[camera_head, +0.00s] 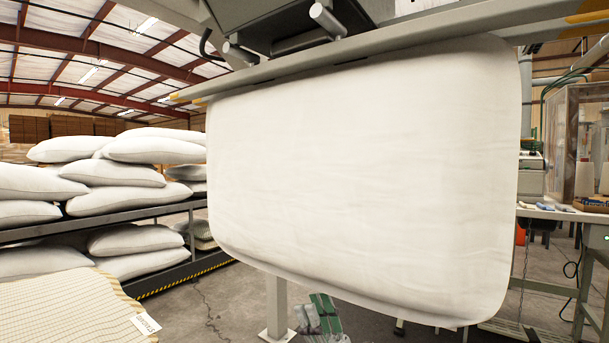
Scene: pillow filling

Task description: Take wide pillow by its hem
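The wide white pillow (362,175) hangs from a long grey machine bar (380,60) and fills the middle of the head view. Its top edge meets the bar. Its rounded lower edge hangs free and tilts down to the right. No contact with the pillow is visible. I cannot make out my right gripper.
White pillows (120,175) are stacked on a dark rack (150,213) at the left. A yellow checked pad (70,310) with a white tag lies at the lower left. A workbench (560,213) stands at the right. Some bare floor (215,305) shows below the rack.

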